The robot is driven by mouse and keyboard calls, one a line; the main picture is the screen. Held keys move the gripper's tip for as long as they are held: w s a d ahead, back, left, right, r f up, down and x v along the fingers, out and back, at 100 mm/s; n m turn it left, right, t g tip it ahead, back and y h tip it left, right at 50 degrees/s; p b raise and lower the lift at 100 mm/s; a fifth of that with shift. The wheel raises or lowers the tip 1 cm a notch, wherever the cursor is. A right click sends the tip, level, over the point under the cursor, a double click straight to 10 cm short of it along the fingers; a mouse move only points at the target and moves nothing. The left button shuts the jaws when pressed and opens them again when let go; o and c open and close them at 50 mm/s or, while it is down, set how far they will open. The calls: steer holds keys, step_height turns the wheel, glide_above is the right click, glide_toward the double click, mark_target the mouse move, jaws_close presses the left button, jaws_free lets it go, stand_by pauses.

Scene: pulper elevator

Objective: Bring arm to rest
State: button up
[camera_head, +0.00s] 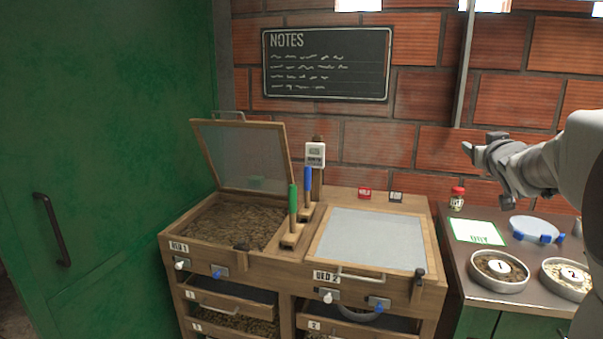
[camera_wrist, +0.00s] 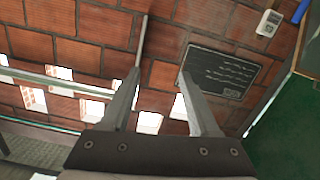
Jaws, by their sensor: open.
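My gripper (camera_head: 476,150) is at the right of the head view, raised above the side counter and pointing left. In the wrist view its two fingers (camera_wrist: 160,95) stand apart with nothing between them but brick wall behind. The gripper is open and empty. My arm reaches in from the right edge of the head view. The gripper touches nothing that I can see.
A wooden bed unit has BED 1 (camera_head: 179,246) with its lid raised and BED 2 (camera_head: 425,240) with its lid down. The counter (camera_head: 520,300) holds dishes, a jar (camera_head: 457,198) and a DRY card (camera_head: 477,232). A green door (camera_head: 110,150) is at left.

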steer(key=s+a+f+g+y+p, duration=0.1)
steer(key=s+a+f+g, duration=0.2)
steer(key=s+a, duration=0.5)
steer(key=s+a+f+n+g+y+p, duration=0.1)
steer(key=s+a+f+g, duration=0.3)
steer(key=s+a, duration=0.4)
steer(key=s+a+f+g+y+p, duration=0.2)
steer(key=s+a+f, duration=0.4)
steer(key=s, duration=1.3)
steer(key=a+g+y, duration=0.1)
steer(key=a, duration=0.1)
steer(key=shift+s+a+p, duration=0.15)
steer(key=shift+a+p, duration=0.15)
steer(key=shift+p, duration=0.05)
